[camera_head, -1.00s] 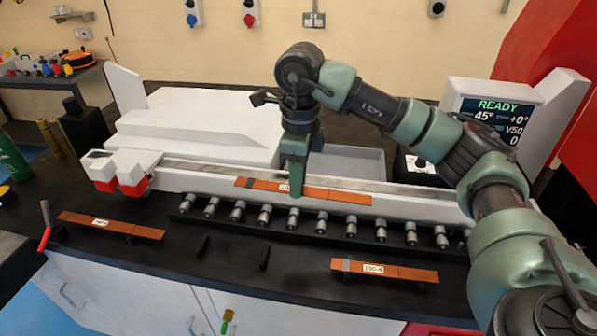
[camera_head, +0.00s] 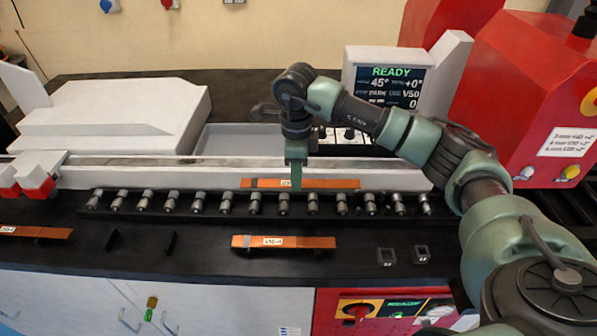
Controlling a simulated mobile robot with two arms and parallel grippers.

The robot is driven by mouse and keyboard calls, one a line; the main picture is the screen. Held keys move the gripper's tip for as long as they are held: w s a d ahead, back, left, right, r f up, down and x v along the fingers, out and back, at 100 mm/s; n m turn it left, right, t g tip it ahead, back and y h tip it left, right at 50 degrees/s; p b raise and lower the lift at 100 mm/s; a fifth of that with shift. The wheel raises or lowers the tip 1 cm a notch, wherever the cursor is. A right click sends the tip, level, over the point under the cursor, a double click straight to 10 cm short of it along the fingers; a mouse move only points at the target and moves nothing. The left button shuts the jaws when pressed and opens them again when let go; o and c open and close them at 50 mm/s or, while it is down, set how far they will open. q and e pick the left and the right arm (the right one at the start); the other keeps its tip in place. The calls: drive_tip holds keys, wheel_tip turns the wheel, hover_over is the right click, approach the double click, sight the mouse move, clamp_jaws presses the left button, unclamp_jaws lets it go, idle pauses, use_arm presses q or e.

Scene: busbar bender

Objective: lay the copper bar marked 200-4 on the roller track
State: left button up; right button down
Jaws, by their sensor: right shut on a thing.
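My right gripper (camera_head: 296,178) points down and is shut on a copper bar (camera_head: 332,184). The finger partly covers the bar's white label, so I cannot read its marking. The bar is level, lengthwise along the roller track (camera_head: 227,202), and shows just behind the row of rollers, in front of the white rail. It appears held above the track; I cannot tell the gap. A second copper bar (camera_head: 310,242), whose label seems to read 190-4, rests on small supports in front of the track. My left gripper is not in view.
Another copper bar (camera_head: 42,233) lies at the left edge. Two small dark blocks (camera_head: 386,256) sit right of the front bar. A display (camera_head: 388,84) reading READY and a red machine (camera_head: 530,100) stand behind.

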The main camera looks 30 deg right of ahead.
drive_tip(key=shift+f, duration=0.5)
drive_tip(key=shift+s+d+f+b, duration=0.1)
drive_tip(key=shift+d+f+b, duration=0.1)
drive_tip(key=shift+f+b, duration=1.05)
drive_tip(key=shift+f, duration=0.85)
drive_tip(key=c, duration=1.1)
unclamp_jaws()
drive_tip(key=shift+o, duration=0.2)
